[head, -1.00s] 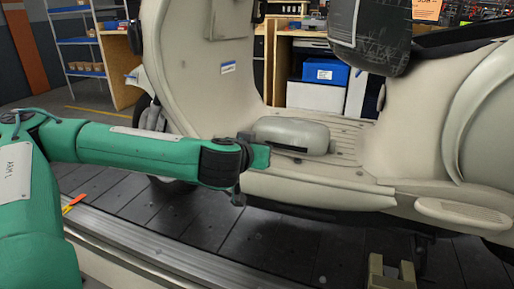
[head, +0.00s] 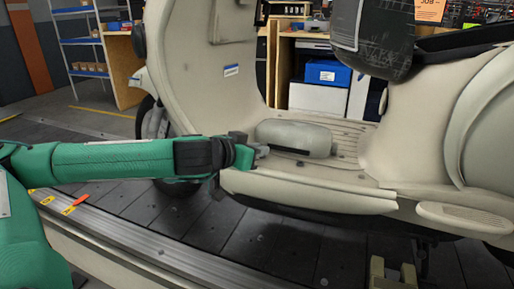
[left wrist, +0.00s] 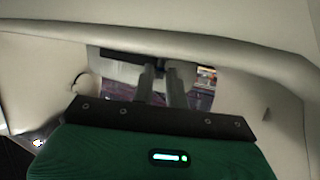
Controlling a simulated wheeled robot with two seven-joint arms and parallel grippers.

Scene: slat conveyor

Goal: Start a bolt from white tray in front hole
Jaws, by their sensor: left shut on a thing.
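My left gripper (head: 262,150) reaches in from the left over the footboard of a beige scooter (head: 310,192). Its fingers point right, close beside the left end of a rounded grey-beige hump (head: 295,138) on the footboard. In the left wrist view the fingers (left wrist: 161,78) are close together, shut on a small dark thing (left wrist: 161,66) at their tips. It is too small and dark to make out clearly; I take it for the bolt. I cannot make out the front hole or the white tray. My right gripper is not in view.
The scooter stands over a dark slat conveyor (head: 200,222) with a metal rail (head: 150,250) along its near side. The scooter's front shield (head: 190,75) rises left of the hump and the seat body (head: 425,135) to the right. Shelves and a blue box (head: 327,72) stand behind.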

